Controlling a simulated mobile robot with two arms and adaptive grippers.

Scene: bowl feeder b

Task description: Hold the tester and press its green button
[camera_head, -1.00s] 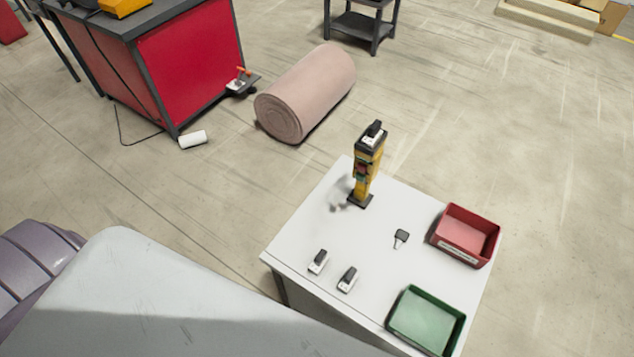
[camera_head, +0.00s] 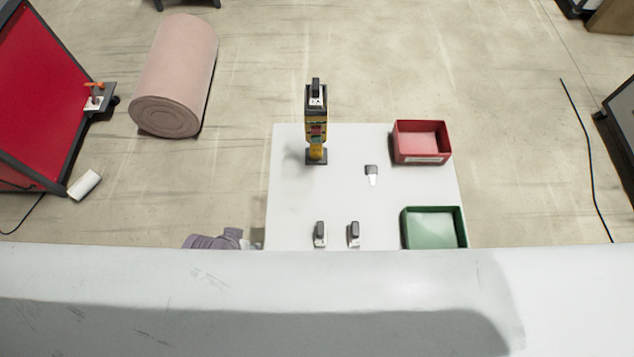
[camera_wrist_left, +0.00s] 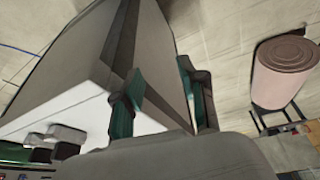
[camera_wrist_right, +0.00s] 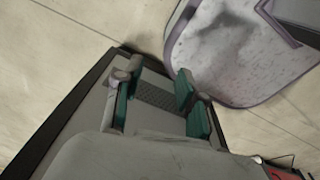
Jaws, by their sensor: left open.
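The tester (camera_head: 317,130) appears to be the upright yellow and black device near the back left of the white table (camera_head: 300,195), standing on a dark base. Red and green patches show on its front, but its button is too small to pick out. A black and white piece (camera_head: 316,95) sits at its top. My left gripper (camera_wrist_left: 160,112) is open and empty in the left wrist view, with the table behind its fingers. My right gripper (camera_wrist_right: 156,98) is open and empty in the right wrist view. Neither gripper shows in the head view; both are apart from the tester.
Two small black and white pieces (camera_head: 320,234) (camera_head: 353,234) stand at the table's near side. Another small dark and white piece (camera_head: 371,174) lies mid-table. A red bin (camera_head: 447,155) and a green bin (camera_head: 461,232) are on the right. A pink roll (camera_head: 175,75) lies on the floor.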

